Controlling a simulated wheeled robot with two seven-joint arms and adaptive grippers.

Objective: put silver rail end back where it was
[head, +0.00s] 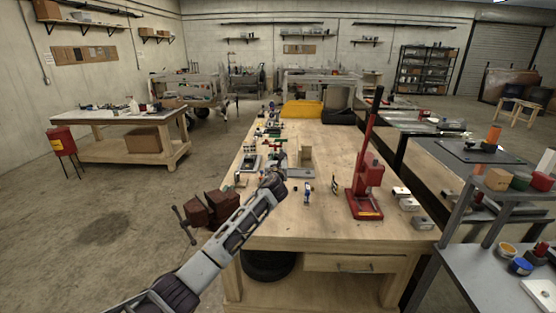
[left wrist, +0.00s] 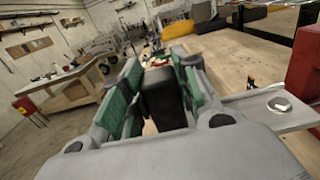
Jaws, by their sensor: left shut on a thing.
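My left gripper (head: 272,182) reaches in from the left over the near left part of the wooden workbench (head: 330,225). In the left wrist view its green-padded fingers (left wrist: 160,92) are closed on a dark block-shaped part (left wrist: 163,98). A flat silver plate with a hex bolt (left wrist: 270,106) sticks out to the right beside the fingers; it looks like the silver rail end. The silver plate also shows in the head view (head: 301,173), right of the fingertips. Whether the dark part and plate are one piece is hidden by the fingers. My right gripper is not in view.
A red arbor press (head: 367,183) stands at the right of the bench. A dark red vise (head: 211,211) sits at the left edge. Small metal blocks (head: 409,204) lie near the right edge. Several small parts crowd the bench behind the gripper; the near middle is mostly clear.

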